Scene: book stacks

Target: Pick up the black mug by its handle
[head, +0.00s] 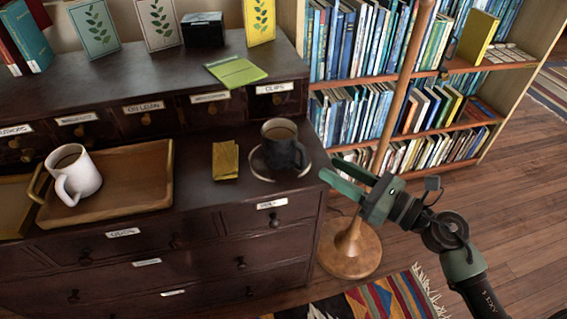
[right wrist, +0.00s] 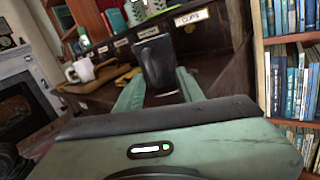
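The black mug (head: 280,146) stands upright on a round coaster (head: 261,165) near the right end of the dark dresser top. It holds a brown drink. Its handle points toward the front right in the head view. In the right wrist view the black mug (right wrist: 158,62) shows straight ahead beyond the fingertips. My right gripper (head: 343,175) is open, with its green fingers pointing left toward the mug, a short way off its right side. Nothing is between its fingers (right wrist: 158,88). My left gripper is not in view.
A white mug (head: 76,176) stands on a wooden tray (head: 135,195) at the left. A small yellow-brown booklet (head: 225,160) lies left of the black mug. A wooden lamp stand (head: 351,245) rises right of the dresser, close to my right gripper. A bookcase (head: 420,83) stands behind.

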